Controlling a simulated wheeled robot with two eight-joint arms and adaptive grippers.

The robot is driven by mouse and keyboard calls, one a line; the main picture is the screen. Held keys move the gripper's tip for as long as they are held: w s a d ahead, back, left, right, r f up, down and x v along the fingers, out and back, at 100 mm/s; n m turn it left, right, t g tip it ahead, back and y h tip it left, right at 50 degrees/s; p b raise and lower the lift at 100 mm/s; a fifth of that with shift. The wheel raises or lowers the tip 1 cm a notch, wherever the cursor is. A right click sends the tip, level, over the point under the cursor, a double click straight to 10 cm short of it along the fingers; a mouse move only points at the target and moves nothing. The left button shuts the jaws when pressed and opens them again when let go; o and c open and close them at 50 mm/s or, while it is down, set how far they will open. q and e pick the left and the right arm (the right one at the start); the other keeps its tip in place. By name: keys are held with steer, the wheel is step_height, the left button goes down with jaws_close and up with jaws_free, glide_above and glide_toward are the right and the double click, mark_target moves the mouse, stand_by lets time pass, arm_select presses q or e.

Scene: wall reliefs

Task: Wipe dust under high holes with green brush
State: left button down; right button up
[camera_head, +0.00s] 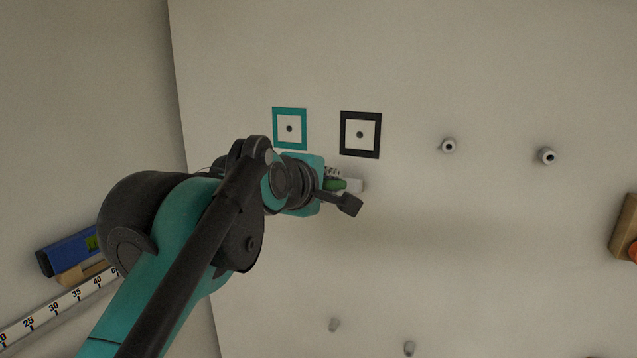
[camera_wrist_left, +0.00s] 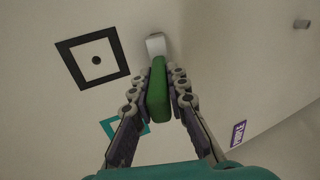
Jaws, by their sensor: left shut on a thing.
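My left gripper (camera_head: 345,190) is shut on the green brush (camera_head: 336,184) just below two framed holes on the pale wall. In the left wrist view the gripper (camera_wrist_left: 160,85) holds the green handle (camera_wrist_left: 159,95) between both fingers. The brush's white head (camera_wrist_left: 156,45) points at the wall; whether it touches I cannot tell. One high hole has a teal square frame (camera_head: 289,128), the other a black square frame (camera_head: 360,134). The black frame also shows in the left wrist view (camera_wrist_left: 95,60), left of the brush. No dust can be made out. My right gripper is not in view.
A wooden piece (camera_head: 625,228) is at the right edge. A blue level (camera_head: 68,250) and a ruler (camera_head: 60,303) are at lower left.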

arm_select(q)
steer(key=shift+s+d, duration=0.75)
steer(key=shift+d, duration=1.25)
steer(key=shift+w+a, duration=1.8)
steer(key=shift+a, duration=3.2)
steer(key=shift+w+a, duration=1.8)
steer(key=shift+a, duration=3.15)
steer(key=shift+s+d+r, duration=0.25)
steer(key=shift+s+d, duration=0.75)
steer(key=shift+d, duration=1.7)
steer(key=shift+s+d+r, duration=0.25)
steer(key=shift+s+d, duration=0.75)
steer(key=shift+d, duration=1.65)
steer(key=shift+s+d+r, duration=0.25)
steer(key=shift+s+d, duration=0.75)
steer(key=shift+d, duration=1.7)
